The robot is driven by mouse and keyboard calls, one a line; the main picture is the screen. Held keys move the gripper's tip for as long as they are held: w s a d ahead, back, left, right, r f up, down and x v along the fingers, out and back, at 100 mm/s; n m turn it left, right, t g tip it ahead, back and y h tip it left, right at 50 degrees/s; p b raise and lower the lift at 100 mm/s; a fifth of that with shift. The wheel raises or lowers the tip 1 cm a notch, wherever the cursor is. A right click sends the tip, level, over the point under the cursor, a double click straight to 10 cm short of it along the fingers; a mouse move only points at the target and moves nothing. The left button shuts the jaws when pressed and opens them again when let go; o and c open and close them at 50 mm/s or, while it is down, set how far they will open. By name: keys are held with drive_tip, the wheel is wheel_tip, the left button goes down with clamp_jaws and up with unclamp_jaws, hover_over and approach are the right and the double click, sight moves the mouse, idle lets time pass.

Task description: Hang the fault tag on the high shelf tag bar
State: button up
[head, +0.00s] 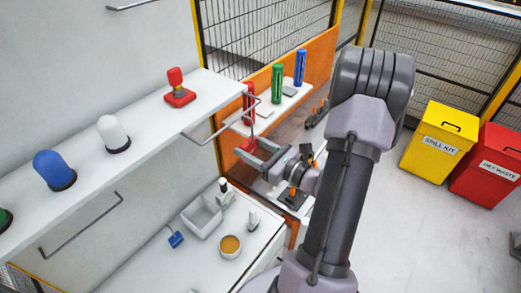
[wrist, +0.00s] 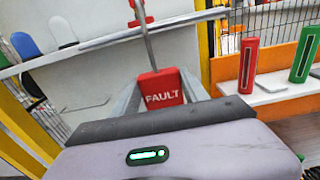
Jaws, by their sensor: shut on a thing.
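My gripper (head: 257,152) is shut on the red fault tag (wrist: 163,87), which reads FAULT in the wrist view. The tag is a small red block between the fingertips (wrist: 160,92), with a thin grey hook stem rising from it. In the head view the tag (head: 247,145) is partly hidden by the fingers. The high shelf (head: 140,117) is white, and its grey wire tag bar (head: 225,127) juts from the front edge. The tag appears just beside and below the bar's outer end; I cannot tell whether the hook touches the bar.
A red beacon (head: 178,88), white dome (head: 113,133) and blue dome (head: 54,170) stand on the high shelf. Below are a white tray (head: 203,215) and a cup (head: 230,246). Green (head: 277,84) and blue (head: 300,67) holders stand behind. Yellow (head: 438,140) and red (head: 488,165) bins stand right.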

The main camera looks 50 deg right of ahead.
drive_tip(key=w, duration=0.1)
drive_tip(key=w+f, duration=0.1)
drive_tip(key=w, duration=0.1)
drive_tip(key=w+f, duration=0.1)
drive_tip(key=shift+w+a, duration=0.15)
drive_tip(key=shift+w, duration=0.15)
drive_tip(key=shift+r, duration=0.1)
drive_tip(key=o, duration=1.5)
drive_tip(key=shift+c, duration=0.2)
